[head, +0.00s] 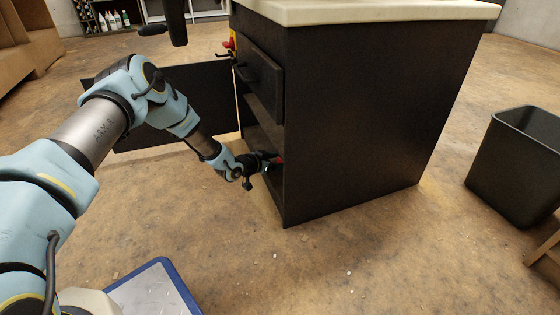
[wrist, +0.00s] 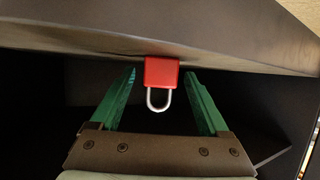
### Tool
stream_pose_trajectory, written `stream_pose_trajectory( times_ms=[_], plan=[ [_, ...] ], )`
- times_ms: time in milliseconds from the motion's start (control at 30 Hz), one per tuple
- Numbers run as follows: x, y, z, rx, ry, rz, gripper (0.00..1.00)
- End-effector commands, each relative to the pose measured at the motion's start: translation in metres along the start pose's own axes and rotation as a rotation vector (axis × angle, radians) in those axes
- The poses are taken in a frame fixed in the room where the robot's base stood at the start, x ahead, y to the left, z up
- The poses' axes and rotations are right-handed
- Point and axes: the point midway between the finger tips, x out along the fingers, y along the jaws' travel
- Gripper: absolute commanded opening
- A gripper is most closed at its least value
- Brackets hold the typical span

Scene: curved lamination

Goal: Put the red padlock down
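The red padlock (wrist: 161,72) shows in the wrist view with its silver shackle towards my gripper. It is against the edge of a grey-brown panel (wrist: 70,38). My gripper (wrist: 162,74) has its two green fingers apart, one on each side of the padlock, with a visible gap on both sides. In the head view my gripper (head: 268,163) reaches into the open front of the black cabinet (head: 370,110). A small red patch of the padlock (head: 278,160) shows at its tip. What supports the padlock is not clear.
The cabinet's dark door (head: 165,105) stands open at the left, behind my arm. A drawer front (head: 262,82) sits above the opening, near a red and yellow switch (head: 230,43). A black bin (head: 515,165) stands at the right. The floor in front is mostly clear.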

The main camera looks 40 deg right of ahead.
Motion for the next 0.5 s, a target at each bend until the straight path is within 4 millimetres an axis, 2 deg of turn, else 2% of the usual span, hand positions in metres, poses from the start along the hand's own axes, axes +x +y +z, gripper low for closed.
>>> stream_pose_trajectory(
  times_ms=[300,500],
  plan=[
    [-0.004,0.000,-0.006,0.000,0.000,0.000,0.79],
    [-0.040,-0.001,-0.008,-0.002,-0.003,-0.001,0.79]
  ],
)
